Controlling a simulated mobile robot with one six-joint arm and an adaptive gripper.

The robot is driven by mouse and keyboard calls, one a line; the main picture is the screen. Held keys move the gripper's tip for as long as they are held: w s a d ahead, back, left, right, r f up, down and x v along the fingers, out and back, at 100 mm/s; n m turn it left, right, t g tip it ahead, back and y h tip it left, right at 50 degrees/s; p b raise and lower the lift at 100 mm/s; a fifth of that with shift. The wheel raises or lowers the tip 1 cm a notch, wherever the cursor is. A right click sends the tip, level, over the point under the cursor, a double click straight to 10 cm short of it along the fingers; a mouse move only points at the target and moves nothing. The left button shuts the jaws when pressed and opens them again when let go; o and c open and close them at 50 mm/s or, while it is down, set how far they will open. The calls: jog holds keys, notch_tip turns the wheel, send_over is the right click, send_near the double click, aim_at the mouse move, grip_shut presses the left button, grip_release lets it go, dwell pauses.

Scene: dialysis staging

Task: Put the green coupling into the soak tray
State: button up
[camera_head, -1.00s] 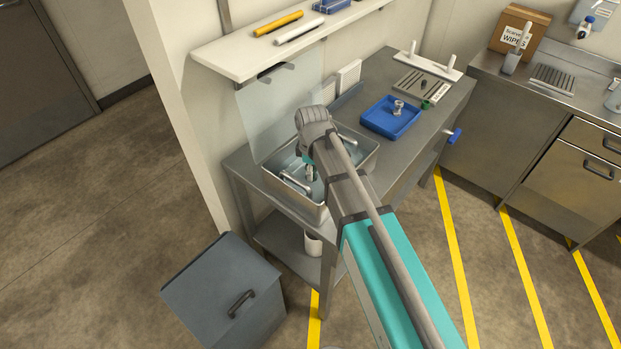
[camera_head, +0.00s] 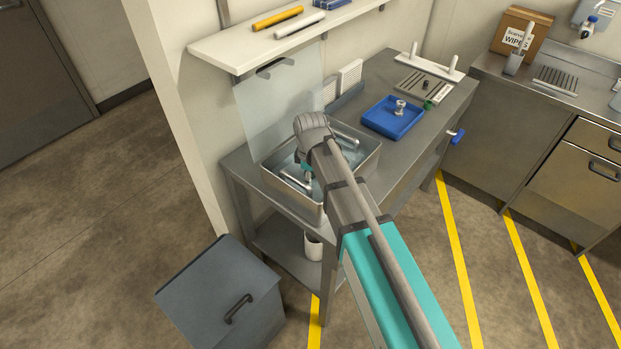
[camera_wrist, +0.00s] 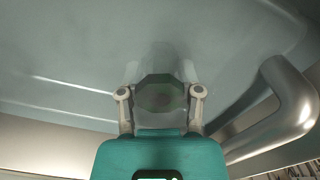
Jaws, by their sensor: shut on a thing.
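A dark green, many-sided coupling (camera_wrist: 161,94) sits between my two fingertips in the wrist view. My gripper (camera_head: 308,178) is shut on it and points down inside the outline of the steel soak tray (camera_head: 288,188) in the head view. The tray's grey, wet-looking inner surface (camera_wrist: 60,65) fills most of the wrist view behind the coupling. I cannot tell whether the coupling touches the tray floor. In the head view my arm hides part of the tray, and the held coupling is not clearly visible.
A curved metal handle (camera_wrist: 292,108) is close to the right of my gripper. A clear panel (camera_head: 278,105) stands behind the tray, under a wall shelf (camera_head: 290,42). A blue tray (camera_head: 378,124) holding a metal fitting and another small green part (camera_head: 428,105) are farther right.

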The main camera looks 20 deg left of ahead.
jog(key=shift+f, duration=0.2)
jog(key=o, duration=1)
jog(key=shift+r, duration=0.25)
notch_tip(320, 180, up, 12)
jog(key=p, duration=1.2)
jog(key=shift+d, duration=0.15)
dwell(0.3)
jog(key=s+d+m, duration=0.1)
jog(key=d+m, duration=0.5)
jog(key=d, duration=0.6)
jog(key=s+d+m, duration=0.2)
jog(key=d+m, duration=0.4)
jog(key=d, duration=0.6)
jog(key=s+d+m, duration=0.2)
jog(key=d+m, duration=0.4)
jog(key=d, duration=0.6)
jog(key=shift+s+d, duration=0.2)
jog(key=shift+d, duration=0.15)
